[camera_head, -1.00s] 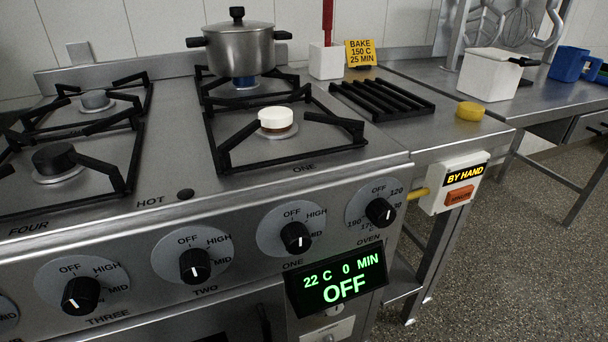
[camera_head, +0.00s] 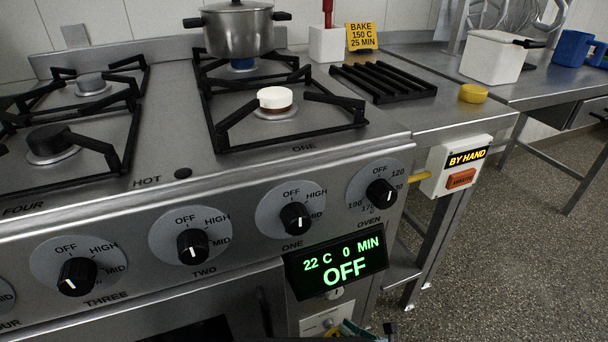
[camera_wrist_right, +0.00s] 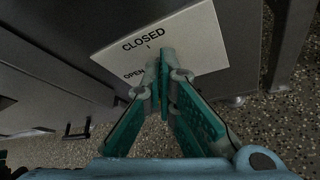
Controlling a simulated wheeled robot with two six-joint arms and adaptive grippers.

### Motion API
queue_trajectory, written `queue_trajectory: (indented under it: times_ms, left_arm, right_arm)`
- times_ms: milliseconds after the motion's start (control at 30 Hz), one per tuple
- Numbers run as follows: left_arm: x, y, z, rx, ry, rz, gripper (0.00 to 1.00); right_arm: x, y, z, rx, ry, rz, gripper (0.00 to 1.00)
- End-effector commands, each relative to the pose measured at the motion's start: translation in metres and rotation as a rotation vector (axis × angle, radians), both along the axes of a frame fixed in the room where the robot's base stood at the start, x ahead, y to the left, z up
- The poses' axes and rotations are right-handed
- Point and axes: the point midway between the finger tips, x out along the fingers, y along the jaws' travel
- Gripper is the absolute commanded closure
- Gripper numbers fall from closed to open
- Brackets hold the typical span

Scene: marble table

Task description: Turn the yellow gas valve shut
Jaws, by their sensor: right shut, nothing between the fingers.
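A pale plate (camera_head: 316,324) is on the stove front under the oven display, at the bottom of the head view. In the right wrist view the plate (camera_wrist_right: 205,45) reads CLOSED, with OPEN lower down. My right gripper (camera_head: 346,329) just enters the head view at the bottom edge, beside the plate. In the wrist view its teal fingers (camera_wrist_right: 164,62) are shut, tips together, with nothing between them, and overlap the plate's lower part. Contact cannot be told. My left gripper is out of view.
The oven display (camera_head: 338,268) reads OFF and juts out above the plate. Black stove knobs (camera_head: 295,217) line the front. A BY HAND box (camera_head: 456,166) with a yellow pipe (camera_head: 419,177) is at the right. A pot (camera_head: 238,30) stands on a back burner. Open floor lies right.

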Motion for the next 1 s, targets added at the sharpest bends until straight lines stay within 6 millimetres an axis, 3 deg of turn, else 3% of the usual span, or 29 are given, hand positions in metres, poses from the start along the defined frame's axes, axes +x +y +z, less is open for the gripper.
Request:
queue_trajectory:
  times_ms: [1000]
  left_arm:
    - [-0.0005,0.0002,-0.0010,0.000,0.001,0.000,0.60]
  right_arm:
    - [0.0014,-0.0041,-0.0066,0.000,0.001,0.001,1.00]
